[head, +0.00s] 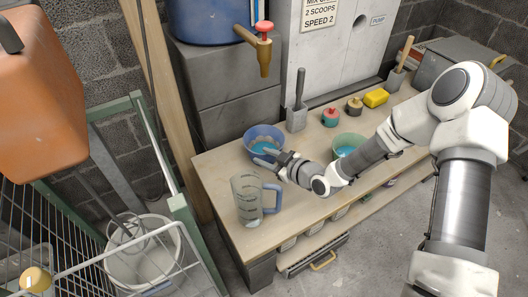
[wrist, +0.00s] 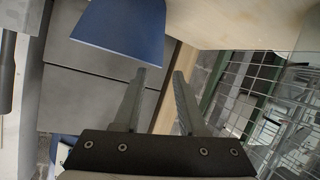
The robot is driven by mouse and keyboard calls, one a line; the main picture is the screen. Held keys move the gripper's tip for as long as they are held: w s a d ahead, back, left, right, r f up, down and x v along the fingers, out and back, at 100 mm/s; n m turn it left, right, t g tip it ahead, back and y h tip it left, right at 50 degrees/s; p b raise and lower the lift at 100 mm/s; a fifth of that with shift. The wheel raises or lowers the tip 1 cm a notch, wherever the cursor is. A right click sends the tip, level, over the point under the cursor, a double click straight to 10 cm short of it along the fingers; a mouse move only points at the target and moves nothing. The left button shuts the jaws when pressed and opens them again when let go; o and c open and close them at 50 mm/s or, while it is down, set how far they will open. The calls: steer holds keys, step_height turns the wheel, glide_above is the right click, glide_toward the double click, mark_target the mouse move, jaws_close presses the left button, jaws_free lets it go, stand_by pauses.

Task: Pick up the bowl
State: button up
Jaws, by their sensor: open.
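A blue bowl (head: 262,133) stands upright on the wooden bench, with something light blue inside. My gripper (head: 261,156) is open and empty at the bowl's near right side, with its fingers overlapping the near rim in the head view. The wrist view is upside down; the blue bowl (wrist: 118,28) shows at its top, rim downward, just beyond the fingertips of my gripper (wrist: 160,74). No bowl wall shows between the fingers, and I cannot tell whether a finger touches it. A green bowl (head: 347,144) with blue contents stands farther right, behind my arm.
A clear jug (head: 249,199) with a blue handle stands close in front of the blue bowl. A grey scoop holder (head: 297,118), a red-topped item (head: 330,117) and a yellow sponge (head: 376,97) line the back. A brass tap (head: 263,52) hangs above.

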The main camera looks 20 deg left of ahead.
mark_target(253, 151)
steer(key=b+x, duration=0.1)
steer(key=x, duration=0.5)
steer(key=shift+w+a+b, duration=0.15)
steer(key=shift+w+b, duration=0.1)
steer(key=shift+b, duration=0.05)
jaws_close()
stand_by(1.2)
